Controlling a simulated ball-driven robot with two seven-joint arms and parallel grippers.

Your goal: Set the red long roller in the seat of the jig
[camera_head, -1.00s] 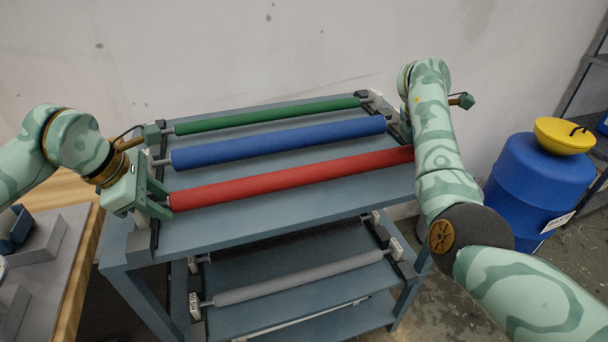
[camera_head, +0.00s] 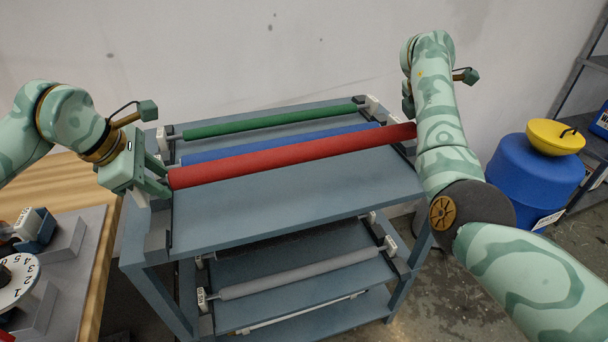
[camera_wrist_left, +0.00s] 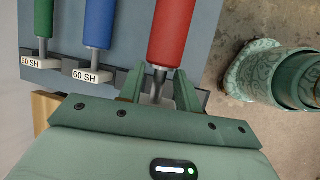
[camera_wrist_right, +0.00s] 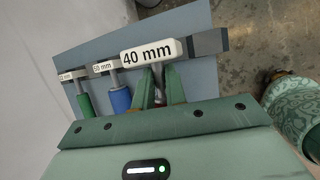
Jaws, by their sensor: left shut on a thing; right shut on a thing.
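The red long roller (camera_head: 290,158) is level above the top of the blue-grey rack (camera_head: 290,205) and partly covers the blue roller behind it. My left gripper (camera_head: 166,182) is shut on its left end; in the left wrist view the fingers (camera_wrist_left: 160,95) close around the thin shaft below the red roller (camera_wrist_left: 172,35). My right gripper (camera_wrist_right: 160,82) is shut on the other end, beside a "40 mm" label. In the head view my right arm hides that grip. A grey plate with blocks (camera_head: 68,248), possibly the jig, lies at the lower left.
The blue roller (camera_head: 215,153) and green roller (camera_head: 270,120) rest at the rack's back. A grey roller (camera_head: 300,273) lies on the lower shelf. A numbered dial (camera_head: 15,285) is on the wooden bench (camera_head: 60,185) at left. A blue drum (camera_head: 530,185) stands at right.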

